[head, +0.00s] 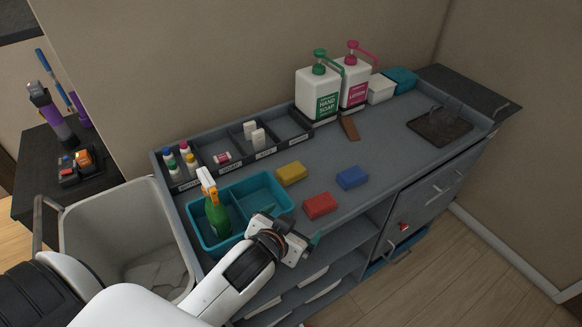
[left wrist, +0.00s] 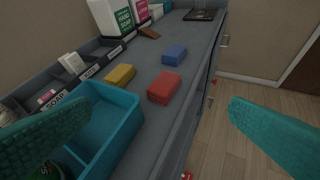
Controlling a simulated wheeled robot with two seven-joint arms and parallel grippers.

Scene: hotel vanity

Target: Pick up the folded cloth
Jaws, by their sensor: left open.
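Small folded-looking blocks lie on the grey vanity top (head: 375,145): a yellow one (head: 291,173), a red one (head: 320,206) and a blue one (head: 352,177). I cannot tell for sure which are cloths. In the left wrist view the red one (left wrist: 165,86) is nearest, with the yellow one (left wrist: 120,75) to its left and the blue one (left wrist: 174,54) behind. My left gripper (head: 289,228) is open and empty, at the front edge beside the teal caddy, short of the red block. Its teal fingers frame the left wrist view. My right gripper is not in view.
The teal two-part caddy (head: 199,233) holds a green spray bottle (head: 217,213). A divided tray (head: 207,176) with small bottles runs along the back. Soap and lotion pump bottles (head: 318,94), a brown wedge (head: 349,129) and a grey bin (head: 83,215) stand around.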

